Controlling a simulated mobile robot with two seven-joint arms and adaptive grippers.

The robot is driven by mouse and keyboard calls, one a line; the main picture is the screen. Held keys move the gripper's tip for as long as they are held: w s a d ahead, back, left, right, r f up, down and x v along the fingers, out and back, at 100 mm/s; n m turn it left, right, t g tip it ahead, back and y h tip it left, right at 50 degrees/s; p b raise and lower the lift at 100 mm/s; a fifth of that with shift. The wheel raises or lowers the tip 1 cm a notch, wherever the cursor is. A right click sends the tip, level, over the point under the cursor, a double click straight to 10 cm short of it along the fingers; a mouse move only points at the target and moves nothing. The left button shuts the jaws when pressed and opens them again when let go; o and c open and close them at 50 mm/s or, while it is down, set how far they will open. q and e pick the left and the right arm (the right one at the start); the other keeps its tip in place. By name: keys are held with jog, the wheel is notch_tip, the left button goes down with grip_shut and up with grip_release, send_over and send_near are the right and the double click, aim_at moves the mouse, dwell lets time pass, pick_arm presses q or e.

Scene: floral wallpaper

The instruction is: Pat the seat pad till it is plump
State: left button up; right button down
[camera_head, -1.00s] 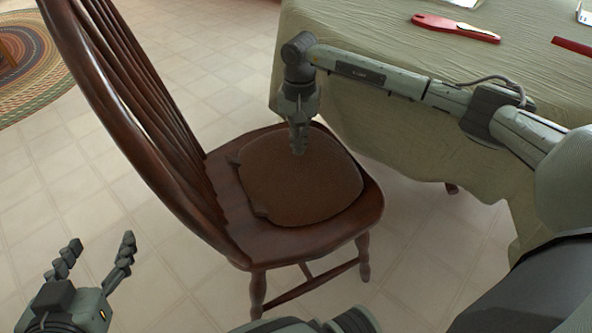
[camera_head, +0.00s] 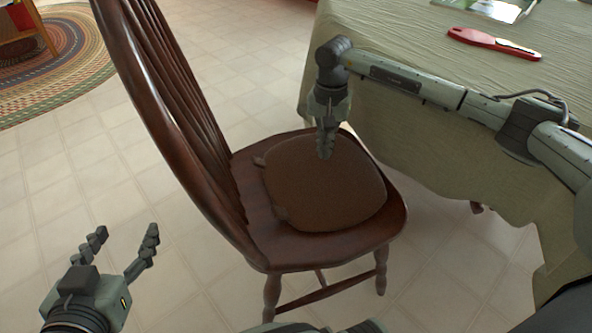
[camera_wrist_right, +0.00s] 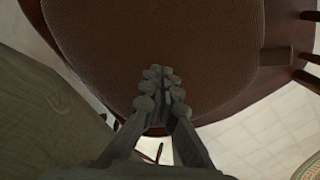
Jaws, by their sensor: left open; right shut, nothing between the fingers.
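The brown seat pad (camera_head: 325,190) lies on the seat of a dark wooden chair (camera_head: 265,240). My right gripper (camera_head: 325,153) is shut and empty, pointing down at the far part of the pad. Its fingertips are at or just above the pad surface; I cannot tell if they touch. In the right wrist view the shut fingers (camera_wrist_right: 160,90) show against the ribbed pad (camera_wrist_right: 150,40). My left gripper (camera_head: 125,250) is open and empty, over the floor left of the chair.
A table with a pale green cloth (camera_head: 440,150) stands at the right, close to the chair. A red-handled tool (camera_head: 490,42) lies on it. A braided rug (camera_head: 60,65) is at the far left. Tiled floor (camera_head: 60,180) is clear left of the chair.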

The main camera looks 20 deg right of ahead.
jog(key=shift+r, duration=0.35)
jog(key=shift+r, duration=0.1)
jog(key=shift+r+p, duration=1.7)
jog(key=shift+r, duration=1.2)
